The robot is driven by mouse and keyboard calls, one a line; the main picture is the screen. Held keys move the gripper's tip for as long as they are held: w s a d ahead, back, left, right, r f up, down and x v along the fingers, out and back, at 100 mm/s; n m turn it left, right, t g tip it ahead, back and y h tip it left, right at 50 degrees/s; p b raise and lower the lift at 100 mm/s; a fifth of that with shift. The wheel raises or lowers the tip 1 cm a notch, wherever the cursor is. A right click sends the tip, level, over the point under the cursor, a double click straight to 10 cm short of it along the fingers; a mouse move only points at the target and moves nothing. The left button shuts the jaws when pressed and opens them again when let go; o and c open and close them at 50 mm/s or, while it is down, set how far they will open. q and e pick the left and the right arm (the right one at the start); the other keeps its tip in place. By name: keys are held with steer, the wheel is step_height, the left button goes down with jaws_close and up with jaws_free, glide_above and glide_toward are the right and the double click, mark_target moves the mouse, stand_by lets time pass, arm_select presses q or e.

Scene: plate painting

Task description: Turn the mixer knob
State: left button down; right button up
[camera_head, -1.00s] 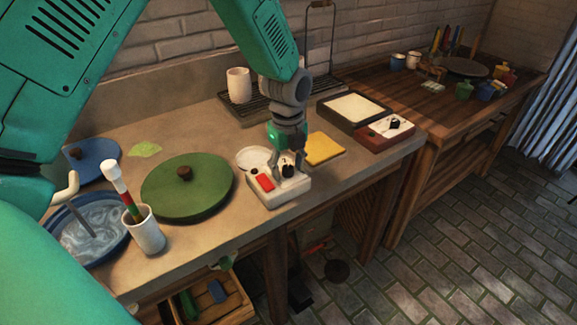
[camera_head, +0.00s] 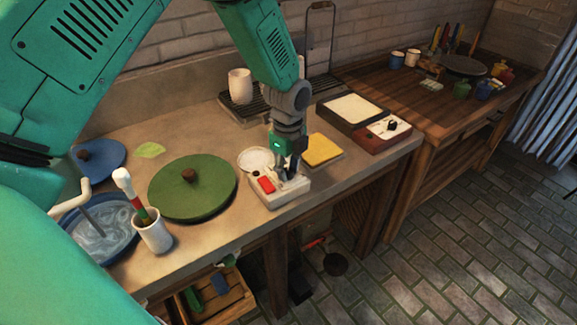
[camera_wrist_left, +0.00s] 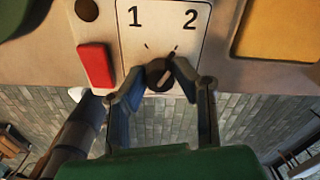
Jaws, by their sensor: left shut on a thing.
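The mixer knob is a small dark round knob (camera_wrist_left: 158,74) on a white control box (camera_head: 272,196) with a red switch (camera_head: 266,184). In the left wrist view the panel (camera_wrist_left: 165,25) carries the numbers 1 and 2 with short tick marks, and the red switch (camera_wrist_left: 96,65) is to the left. The knob's pointer seems to lean up and right, towards the 2. My left gripper (camera_head: 287,172) points down over the box and is shut on the knob, one fingertip on each side; its fingers also show in the left wrist view (camera_wrist_left: 160,82). My right gripper is not in view.
A green round lid (camera_head: 205,200) lies left of the box. A blue basin (camera_head: 128,252) of swirling grey liquid and a white cup (camera_head: 152,236) with a brush stand further left. A yellow sponge (camera_head: 322,148) and a white dish (camera_head: 254,160) lie close behind the box.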

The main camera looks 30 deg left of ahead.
mark_target(288, 169)
arm_select(q)
steer(key=shift+w, duration=0.1)
steer(key=c, duration=1.3)
jaws_free()
steer(key=shift+r, duration=0.45)
step_height(288, 169, up, 11)
